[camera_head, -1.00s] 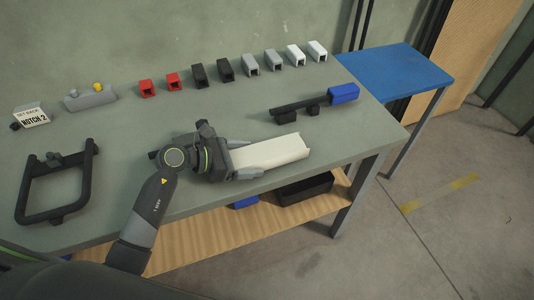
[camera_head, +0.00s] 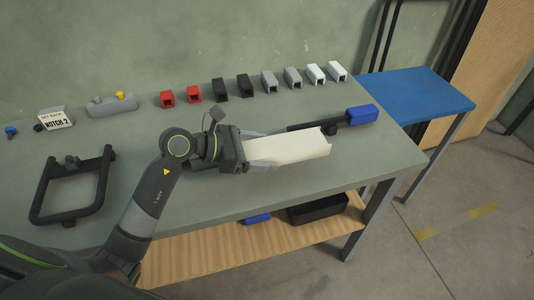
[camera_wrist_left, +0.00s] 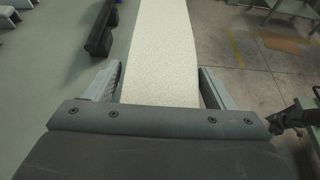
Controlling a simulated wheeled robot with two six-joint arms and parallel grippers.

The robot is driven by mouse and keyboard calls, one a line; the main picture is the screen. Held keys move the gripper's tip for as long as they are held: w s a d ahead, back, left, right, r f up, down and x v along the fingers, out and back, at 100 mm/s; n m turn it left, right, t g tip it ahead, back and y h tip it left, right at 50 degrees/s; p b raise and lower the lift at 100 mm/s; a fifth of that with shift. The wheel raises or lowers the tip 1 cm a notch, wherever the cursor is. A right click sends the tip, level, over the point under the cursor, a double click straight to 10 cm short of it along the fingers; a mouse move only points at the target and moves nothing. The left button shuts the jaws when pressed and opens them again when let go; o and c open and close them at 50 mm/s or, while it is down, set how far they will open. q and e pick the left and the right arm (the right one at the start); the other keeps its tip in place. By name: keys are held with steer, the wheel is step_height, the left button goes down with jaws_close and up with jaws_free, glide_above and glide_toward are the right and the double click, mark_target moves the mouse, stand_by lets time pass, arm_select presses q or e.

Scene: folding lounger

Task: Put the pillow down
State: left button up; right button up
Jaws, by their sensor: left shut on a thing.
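The pillow (camera_head: 300,147) is a long cream-white piece. My left gripper (camera_head: 268,151) is shut on it near its left end, with one finger along each side. The pillow extends to the right over the workbench (camera_head: 230,205), and it seems to be held above the top. It partly covers a black bar with a blue end (camera_head: 361,114). In the left wrist view, the pillow (camera_wrist_left: 160,50) runs straight out between the two fingers (camera_wrist_left: 160,88). My right gripper is not seen in the head view.
A row of red, black, grey and white blocks (camera_head: 268,82) stands along the back. A black frame (camera_head: 72,187) lies at left, near a "NOTCH 2" sign (camera_head: 56,119) and a grey block (camera_head: 112,105). A blue table (camera_head: 415,92) adjoins at right. A black bin (camera_head: 318,210) sits on the lower shelf.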

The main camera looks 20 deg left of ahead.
arm_select(q)
steer(key=s+a+r, duration=0.2)
steer(key=s+a, duration=0.1)
steer(key=s, duration=0.7)
steer(key=shift+a+n+t, duration=0.2)
steer(key=shift+n+t, duration=0.1)
